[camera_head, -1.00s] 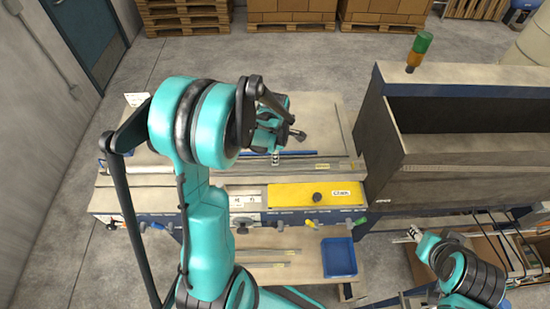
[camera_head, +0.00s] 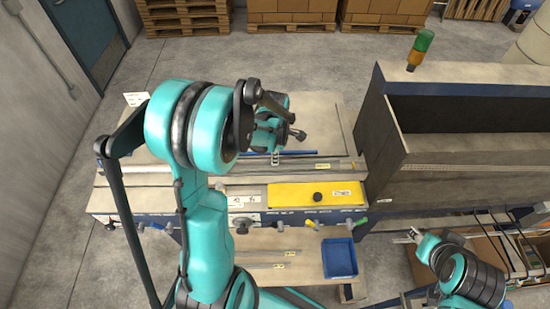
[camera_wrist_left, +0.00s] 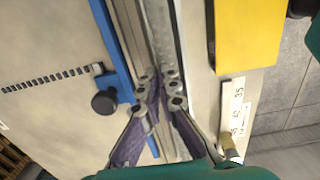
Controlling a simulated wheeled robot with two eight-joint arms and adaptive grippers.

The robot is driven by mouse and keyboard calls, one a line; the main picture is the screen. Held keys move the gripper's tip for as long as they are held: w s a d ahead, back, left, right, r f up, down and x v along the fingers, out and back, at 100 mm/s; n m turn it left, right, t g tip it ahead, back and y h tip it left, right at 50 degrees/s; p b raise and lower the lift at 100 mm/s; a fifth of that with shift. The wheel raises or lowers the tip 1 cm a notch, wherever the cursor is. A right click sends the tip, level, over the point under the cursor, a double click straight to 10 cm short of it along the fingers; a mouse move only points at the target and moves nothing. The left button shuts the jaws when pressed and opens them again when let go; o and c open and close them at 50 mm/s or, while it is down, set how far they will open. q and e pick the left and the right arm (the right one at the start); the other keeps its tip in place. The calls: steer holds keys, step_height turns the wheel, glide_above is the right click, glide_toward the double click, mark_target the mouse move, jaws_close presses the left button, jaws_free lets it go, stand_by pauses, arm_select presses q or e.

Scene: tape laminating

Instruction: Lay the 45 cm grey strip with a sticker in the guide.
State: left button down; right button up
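My left gripper (camera_head: 275,158) points down at the guide (camera_head: 245,171) along the table's front part. In the left wrist view its fingertips (camera_wrist_left: 160,88) are close together over a narrow grey strip-like band (camera_wrist_left: 160,28) beside the blue bar. I cannot tell whether they pinch it or leave a small gap. A small sticker (camera_head: 322,167) shows on the guide line right of the gripper. Two thin grey strips with yellowish stickers (camera_head: 277,252) lie on the lower shelf. My right gripper (camera_head: 414,235) is at the lower right, away from the guide; its finger gap is unclear.
A yellow block with a black knob (camera_head: 318,194) sits in front of the guide. A blue tray (camera_head: 339,258) stands on the lower shelf (camera_head: 310,268). A large grey machine housing (camera_head: 470,180) bounds the table on the right. The tabletop (camera_head: 315,115) behind the guide is mostly clear.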

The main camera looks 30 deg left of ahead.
arm_select(q)
steer(key=shift+f+b, duration=0.65)
steer(key=shift+b, duration=0.45)
stand_by(1.1)
steer(key=c, duration=1.6)
jaws_free()
steer(key=shift+c, duration=0.2)
steer(key=shift+r+p, duration=1.95)
steer(key=shift+r, duration=1.1)
steer(key=shift+f, duration=0.1)
